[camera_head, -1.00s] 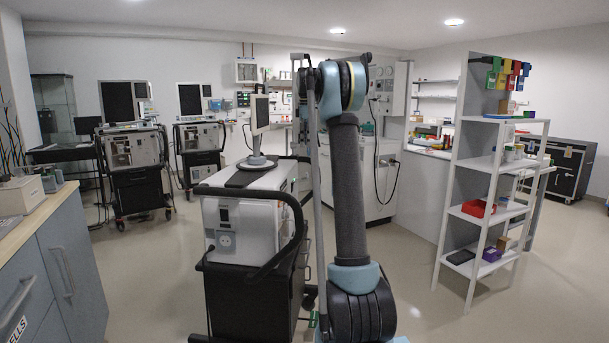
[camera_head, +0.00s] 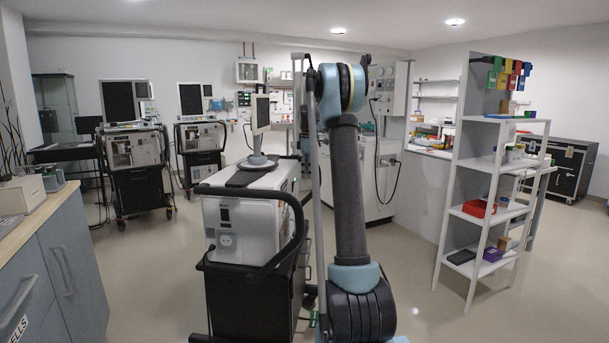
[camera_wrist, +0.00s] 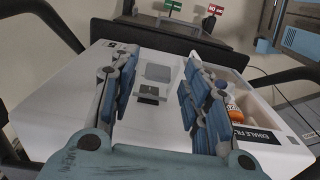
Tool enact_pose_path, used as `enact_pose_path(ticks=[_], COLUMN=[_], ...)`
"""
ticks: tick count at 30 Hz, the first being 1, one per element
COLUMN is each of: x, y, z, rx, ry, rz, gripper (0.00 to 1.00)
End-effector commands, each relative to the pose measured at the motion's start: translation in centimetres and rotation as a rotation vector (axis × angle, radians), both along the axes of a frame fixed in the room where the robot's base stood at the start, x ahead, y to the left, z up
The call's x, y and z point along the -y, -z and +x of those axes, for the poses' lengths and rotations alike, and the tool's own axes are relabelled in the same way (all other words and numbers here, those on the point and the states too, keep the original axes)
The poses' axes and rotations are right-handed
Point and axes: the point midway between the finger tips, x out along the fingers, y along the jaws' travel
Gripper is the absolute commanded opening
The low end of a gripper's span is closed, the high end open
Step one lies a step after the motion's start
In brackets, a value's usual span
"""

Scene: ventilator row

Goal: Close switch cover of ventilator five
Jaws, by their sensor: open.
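The nearest ventilator (camera_head: 232,216), a white case on a black cart with a monitor, stands left of my arm in the head view. In the wrist view its white panel (camera_wrist: 72,92) fills the middle, with a small dark mark at the far left corner that is too small to read surely. A grey, clear-looking switch cover (camera_wrist: 158,72) rises on the panel behind a small dark switch block (camera_wrist: 148,92), and looks raised. My gripper (camera_wrist: 160,62) is open, its two blue-grey fingers on either side of the cover with visible gaps. Contact cannot be told. The head view hides my gripper.
An open compartment with an orange item (camera_wrist: 235,113) and an "EXHALE FILTER" label lies right of the fingers. Black rails (camera_wrist: 45,22) flank the panel. Other ventilators (camera_head: 135,150) stand at the back left. A white shelf (camera_head: 480,215) stands right, with clear floor around.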

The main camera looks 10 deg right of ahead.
Motion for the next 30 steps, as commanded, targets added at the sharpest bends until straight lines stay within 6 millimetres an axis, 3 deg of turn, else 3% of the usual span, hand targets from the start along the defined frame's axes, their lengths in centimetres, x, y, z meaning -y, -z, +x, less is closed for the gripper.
enact_pose_path(ticks=[8, 14, 16, 17, 20, 30], x=[0.0, 0.0, 0.0, -2.3, -0.7, 0.3], y=[0.1, 0.1, 0.1, 0.1, 0.1, 0.2], z=[0.0, 0.0, 0.0, -0.1, -0.1, -0.3], rx=[0.000, -0.001, -0.001, -0.002, -0.002, 0.005], ry=[0.000, 0.000, 0.000, -0.010, -0.002, 0.002], rz=[0.000, 0.000, 0.000, 0.001, 0.003, 0.029], gripper=[0.43, 0.00, 0.00, 0.00, 0.00, 0.00])
